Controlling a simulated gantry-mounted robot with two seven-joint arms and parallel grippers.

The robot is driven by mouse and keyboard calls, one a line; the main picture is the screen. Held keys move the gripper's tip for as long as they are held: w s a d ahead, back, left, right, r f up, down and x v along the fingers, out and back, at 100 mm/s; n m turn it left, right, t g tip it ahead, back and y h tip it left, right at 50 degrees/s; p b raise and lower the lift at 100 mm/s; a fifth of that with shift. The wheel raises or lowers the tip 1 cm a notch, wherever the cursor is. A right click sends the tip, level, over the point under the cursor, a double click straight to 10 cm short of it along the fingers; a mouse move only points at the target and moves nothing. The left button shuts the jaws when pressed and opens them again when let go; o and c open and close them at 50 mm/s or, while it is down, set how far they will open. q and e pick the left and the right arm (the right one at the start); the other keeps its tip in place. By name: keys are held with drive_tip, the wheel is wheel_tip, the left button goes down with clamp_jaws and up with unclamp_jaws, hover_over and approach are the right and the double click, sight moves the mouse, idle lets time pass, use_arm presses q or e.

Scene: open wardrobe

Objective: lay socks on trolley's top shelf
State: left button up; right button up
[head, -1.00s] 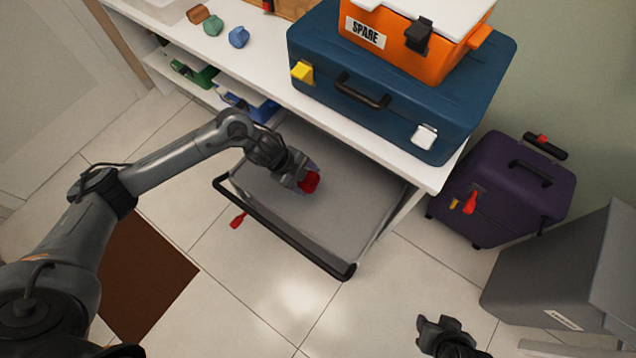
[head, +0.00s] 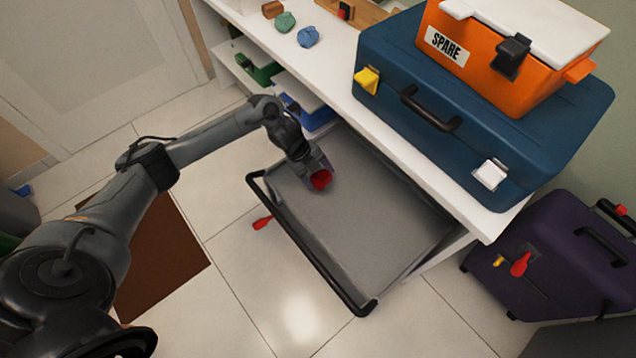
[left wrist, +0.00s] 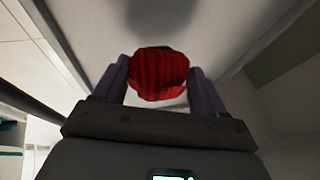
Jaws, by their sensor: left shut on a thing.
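A red ribbed sock bundle (head: 321,179) is held in my left gripper (head: 318,174). In the left wrist view the red socks (left wrist: 158,74) sit between the two fingers of my left gripper (left wrist: 158,88), which are shut on them. The trolley's top shelf (head: 365,225) is a grey tray with a black rail handle, pulled out from under the white bench. The gripper and socks are over its left part; the wrist view shows a dark shadow on the grey surface beyond them. Whether the socks touch the shelf cannot be told. My right gripper is out of view.
The white bench (head: 420,190) overhangs the shelf's back side, with a blue case (head: 540,125) and an orange SPARE box (head: 480,65) on it. Green (head: 286,22) and blue (head: 308,37) bundles lie there too. A purple suitcase (head: 560,250) stands right. The shelf's middle and right are clear.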

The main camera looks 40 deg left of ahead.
sight(318, 181)
use_arm(q)
wheel_tip(318, 181, down, 4)
drive_tip(key=b, duration=0.3)
drive_tip(key=shift+f, duration=0.1)
drive_tip(key=shift+f, duration=0.1)
drive_tip(key=o, duration=1.1)
